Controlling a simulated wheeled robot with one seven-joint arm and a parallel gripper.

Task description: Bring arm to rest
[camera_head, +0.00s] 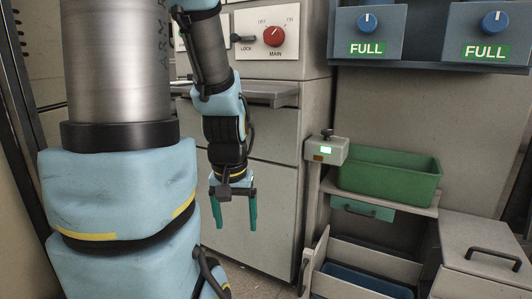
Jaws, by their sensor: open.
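My gripper (234,210) hangs from my arm left of the middle of the head view, with its two green fingers pointing down. The fingers are apart with nothing between them. It hangs in front of the grey cabinet (276,184) and touches nothing that I can see. My light-blue and grey arm links fill much of the left of the view and hide what is behind them.
A green bin (388,180) sits on a shelf to the right, beside a small box with a lit green display (325,150). An open drawer (365,272) and a handled box (488,250) are below. A red MAIN switch (274,36) is on the cabinet; blue knobs (368,22) are top right.

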